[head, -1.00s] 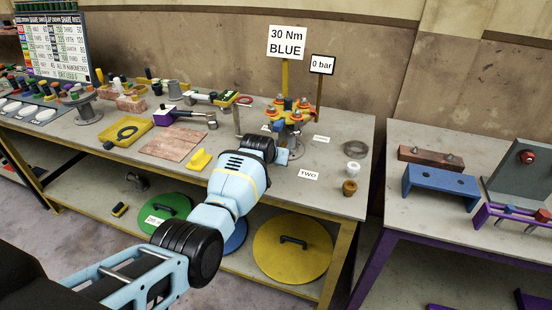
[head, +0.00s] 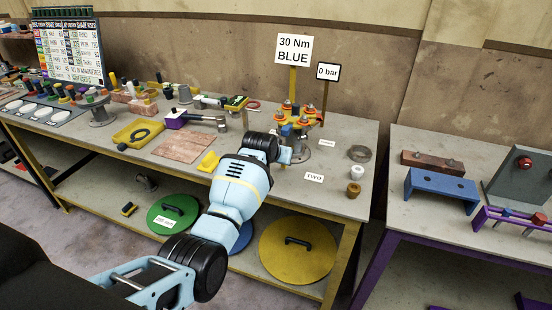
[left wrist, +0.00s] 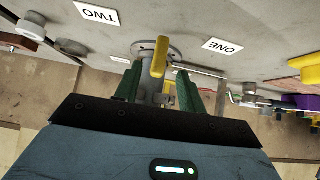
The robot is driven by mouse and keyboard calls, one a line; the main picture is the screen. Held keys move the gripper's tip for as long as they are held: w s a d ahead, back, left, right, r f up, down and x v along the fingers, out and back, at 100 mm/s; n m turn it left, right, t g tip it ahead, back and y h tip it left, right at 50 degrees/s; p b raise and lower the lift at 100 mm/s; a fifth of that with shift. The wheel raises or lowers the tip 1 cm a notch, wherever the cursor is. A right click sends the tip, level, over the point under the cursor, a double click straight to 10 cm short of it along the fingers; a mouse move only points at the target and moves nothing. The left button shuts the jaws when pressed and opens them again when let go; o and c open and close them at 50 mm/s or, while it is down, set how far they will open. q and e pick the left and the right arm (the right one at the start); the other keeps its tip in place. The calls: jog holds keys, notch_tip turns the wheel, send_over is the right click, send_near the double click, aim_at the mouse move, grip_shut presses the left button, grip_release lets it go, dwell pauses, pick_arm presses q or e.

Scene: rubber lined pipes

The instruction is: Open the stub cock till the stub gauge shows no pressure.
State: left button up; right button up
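A yellow lever (left wrist: 159,56), which looks like the cock handle, shows at the grey stub in the left wrist view. My left gripper (left wrist: 159,88) has its green fingers apart, one on each side of the lever's line; I cannot tell whether they touch it. In the head view my left gripper (head: 287,153) is at the stub's near side, partly hidden by its wrist. My right gripper is not in view.
A "30 Nm BLUE" sign (head: 293,49) stands behind the stub. A grey ring (head: 359,153) and small white and brown pieces lie to its right. A yellow block (head: 208,161) and a brown sheet (head: 183,147) lie left. A gap separates the right-hand bench (head: 420,215).

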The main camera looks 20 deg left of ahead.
pick_arm(q)
jog(key=shift+s+r, duration=0.4)
jog(key=shift+s, duration=0.35)
jog(key=shift+f, duration=0.1)
jog(key=s+a+f+g, duration=0.1)
jog(key=s+f+g, duration=0.1)
jog(key=s+f, duration=0.75)
jog(key=s+a+f+g, duration=0.15)
jog(key=s+f, duration=0.35)
jog(key=s, duration=0.9)
jog(key=s+d+r+m+g, duration=0.15)
jog(key=s+g, duration=0.25)
jog(key=s, duration=2.6)
jog(key=w+d+f+t+h, duration=0.1)
jog(key=w+d+f+t, duration=0.1)
jog(key=w+f+t, duration=0.4)
notch_tip(320, 180, down, 4)
jog(key=shift+w+r+t, duration=0.15)
jog(key=shift+r+t, duration=0.05)
jog(key=shift+t, duration=0.85)
